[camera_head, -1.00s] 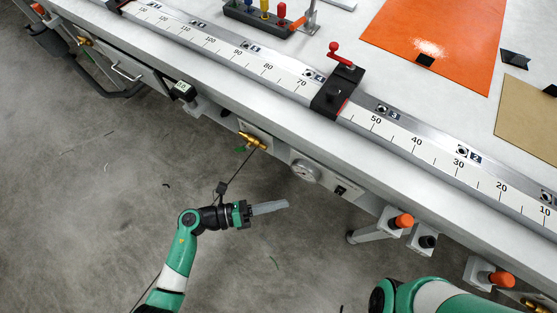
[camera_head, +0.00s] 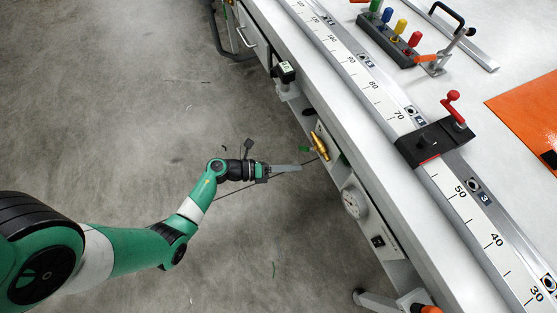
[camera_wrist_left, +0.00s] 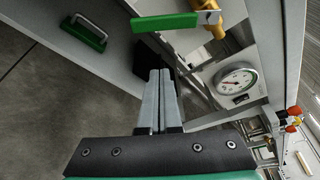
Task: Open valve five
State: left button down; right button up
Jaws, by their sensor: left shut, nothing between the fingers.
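A brass valve (camera_head: 320,146) with a green lever (camera_head: 303,148) sits on the bench's front side in the head view. I cannot read a number on it. In the wrist view the green lever (camera_wrist_left: 164,22) lies across the top, joined to the brass valve body (camera_wrist_left: 208,20). My left gripper (camera_head: 298,167) is shut and empty, its long grey fingers pointing towards the bench front, just left of and below the valve in the picture. In the wrist view its fingertips (camera_wrist_left: 160,73) are together, below the lever in the picture and apart from it. My right gripper is out of view.
A round gauge (camera_head: 353,203) sits beside the valve on the bench front; it also shows in the wrist view (camera_wrist_left: 238,80). A black clamp (camera_head: 430,142) sits on the ruler rail. Open floor lies left.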

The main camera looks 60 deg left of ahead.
aim_at(304, 149)
pick_arm(q)
jog(key=w, duration=0.1)
jog(key=w+a+r+b, duration=0.1)
jog(key=w+a, duration=0.1)
jog(key=shift+w+r, duration=0.15)
jog(key=shift+r, duration=0.25)
